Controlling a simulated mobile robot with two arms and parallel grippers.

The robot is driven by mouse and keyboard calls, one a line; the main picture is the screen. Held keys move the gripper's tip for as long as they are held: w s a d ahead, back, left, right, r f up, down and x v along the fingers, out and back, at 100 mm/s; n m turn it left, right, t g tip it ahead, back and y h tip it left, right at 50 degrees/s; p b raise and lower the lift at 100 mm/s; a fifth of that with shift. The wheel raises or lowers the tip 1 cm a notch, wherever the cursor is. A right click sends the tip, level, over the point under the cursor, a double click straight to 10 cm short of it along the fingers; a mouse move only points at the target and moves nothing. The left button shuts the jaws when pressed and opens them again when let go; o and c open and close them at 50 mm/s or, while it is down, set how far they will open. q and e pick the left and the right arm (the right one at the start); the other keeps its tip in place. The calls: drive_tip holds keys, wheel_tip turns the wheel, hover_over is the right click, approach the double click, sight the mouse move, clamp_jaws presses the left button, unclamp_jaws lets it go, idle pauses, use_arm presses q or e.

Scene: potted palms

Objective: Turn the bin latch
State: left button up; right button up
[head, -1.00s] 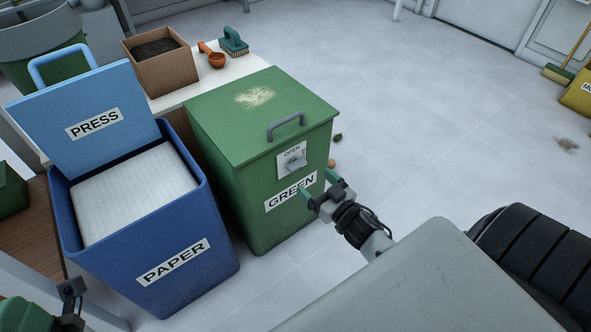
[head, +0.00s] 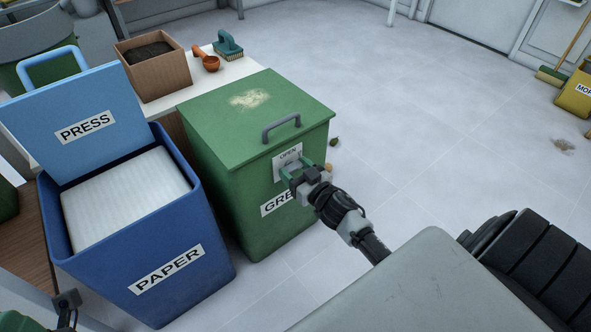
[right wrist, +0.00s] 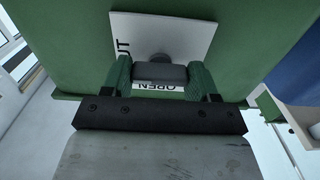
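The bin latch is a small grey handle on a white plate (head: 287,156) on the front of the green bin (head: 222,173). In the right wrist view, the latch (right wrist: 160,72) is a short grey bar on a round knob. The plate (right wrist: 185,35) reads "OPEN" and a partly hidden word ending in "UT". My right gripper (head: 298,170) is at the plate, its green fingers apart, one on each side of the latch bar. Whether they touch it is hard to tell. It partly covers the "GREEN" label.
A blue paper bin (head: 150,255) with its light-blue press lid (head: 80,120) raised stands left of the green bin. Behind are a cardboard box (head: 153,70), an orange scoop (head: 208,62) and a brush (head: 228,45). The floor to the right is mostly clear.

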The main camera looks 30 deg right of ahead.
drive_tip(key=c, duration=0.3)
drive_tip(key=n+p, duration=0.1)
drive_tip(key=n, duration=0.2)
drive_tip(key=shift+n, duration=0.4)
drive_tip(key=n+p, duration=0.1)
drive_tip(key=n, duration=0.3)
drive_tip(key=shift+n, duration=0.3)
drive_tip(key=n, duration=0.4)
drive_tip(key=shift+n+b, duration=0.4)
drive_tip(key=shift+n, duration=2.4)
